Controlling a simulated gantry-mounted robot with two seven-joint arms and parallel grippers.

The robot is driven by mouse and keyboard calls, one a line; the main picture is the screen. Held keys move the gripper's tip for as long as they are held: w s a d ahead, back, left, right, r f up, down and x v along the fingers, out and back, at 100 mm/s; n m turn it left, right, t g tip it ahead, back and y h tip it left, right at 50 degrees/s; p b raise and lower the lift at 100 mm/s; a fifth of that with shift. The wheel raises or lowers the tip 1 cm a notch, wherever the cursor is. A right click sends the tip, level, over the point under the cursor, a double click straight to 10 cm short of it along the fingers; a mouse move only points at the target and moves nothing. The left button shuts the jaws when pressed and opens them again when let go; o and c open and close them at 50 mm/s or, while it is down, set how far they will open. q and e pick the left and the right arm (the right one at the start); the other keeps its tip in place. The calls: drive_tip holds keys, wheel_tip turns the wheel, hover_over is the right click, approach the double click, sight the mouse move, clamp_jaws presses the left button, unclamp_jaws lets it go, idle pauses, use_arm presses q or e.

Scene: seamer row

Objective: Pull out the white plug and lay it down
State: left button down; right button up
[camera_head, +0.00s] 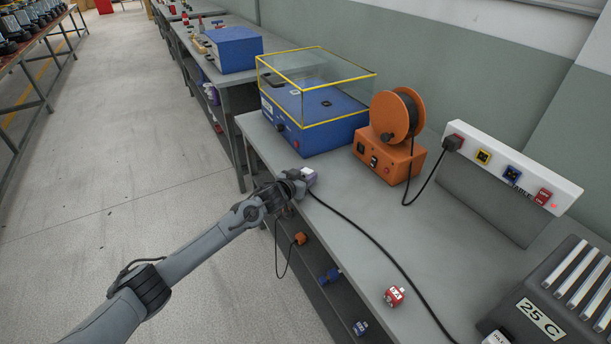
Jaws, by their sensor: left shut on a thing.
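The white plug (309,176), pale with a lilac tint, is at the front edge of the bench, left of the orange machine. My left gripper (300,181) is shut on it, reaching in from the left. I cannot tell whether the plug touches the bench top. A black cable (372,239) runs from beside the plug across the bench to the bottom edge of the view. The white socket strip (555,190) at the back right has a black plug (453,142) at its left end, yellow and blue sockets and a red switch. My right gripper is not in view.
A blue machine (318,130) with a clear yellow-edged cover and an orange machine (388,160) with a cable reel stand behind the plug. A red-and-white block (394,296) and a dark ribbed unit (562,300) are at right. The middle of the bench (440,255) is mostly clear.

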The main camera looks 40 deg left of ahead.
use_arm(q)
drive_tip(key=c, duration=0.5)
unclamp_jaws()
drive_tip(key=shift+s+r+p, duration=0.2)
drive_tip(key=shift+s+p, duration=0.15)
drive_tip(key=shift+s, duration=0.15)
drive_tip(key=shift+p+v, duration=1.7)
drive_tip(key=shift+v, duration=3.2)
drive_tip(key=shift+r, duration=0.1)
